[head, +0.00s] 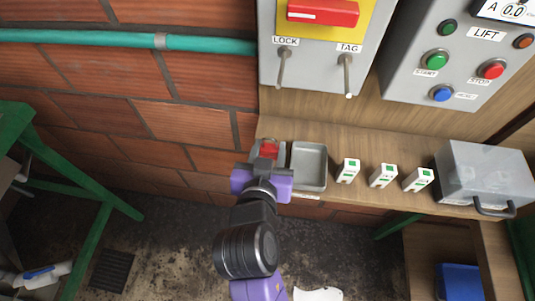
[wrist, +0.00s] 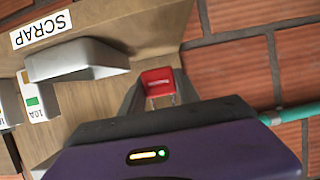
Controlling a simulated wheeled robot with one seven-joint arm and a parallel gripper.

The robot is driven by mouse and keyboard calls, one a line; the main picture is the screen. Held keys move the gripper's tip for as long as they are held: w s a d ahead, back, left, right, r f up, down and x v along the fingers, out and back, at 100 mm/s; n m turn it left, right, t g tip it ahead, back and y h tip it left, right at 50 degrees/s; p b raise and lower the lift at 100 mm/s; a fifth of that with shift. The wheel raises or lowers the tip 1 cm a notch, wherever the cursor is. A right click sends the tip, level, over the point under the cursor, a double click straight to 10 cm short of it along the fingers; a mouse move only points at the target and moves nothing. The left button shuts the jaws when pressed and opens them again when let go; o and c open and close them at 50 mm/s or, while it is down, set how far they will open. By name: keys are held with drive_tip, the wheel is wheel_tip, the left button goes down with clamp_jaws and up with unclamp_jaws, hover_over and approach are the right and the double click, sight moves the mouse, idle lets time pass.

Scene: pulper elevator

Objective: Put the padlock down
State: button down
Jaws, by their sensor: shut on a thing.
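The red padlock (head: 269,148) is at the left end of the wooden shelf, at my gripper (head: 267,160), which is shut on it. In the wrist view the padlock (wrist: 158,82) shows just beyond my purple gripper body, with a thin pale shackle below its red block.
An empty grey tray (head: 309,168) is just right of the padlock; the wrist view shows a SCRAP label (wrist: 41,31) by it. Several white blocks (head: 383,176) and a grey metal box (head: 483,172) stand farther right. A yellow-grey switch panel (head: 318,45) with LOCK and TAG pegs hangs above.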

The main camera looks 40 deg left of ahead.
drive_tip(key=f, duration=0.3)
drive_tip(key=shift+s+a+f, duration=0.1)
drive_tip(key=shift+s+a, duration=0.1)
drive_tip(key=shift+s, duration=0.1)
drive_tip(key=shift+f, duration=0.25)
drive_tip(key=shift+f, duration=0.15)
drive_tip(key=shift+f, duration=0.15)
drive_tip(key=c, duration=0.9)
unclamp_jaws()
drive_tip(key=shift+w+r, duration=0.1)
drive_tip(key=shift+r, duration=0.2)
drive_tip(key=b+v, duration=0.1)
drive_tip(key=v, duration=1.1)
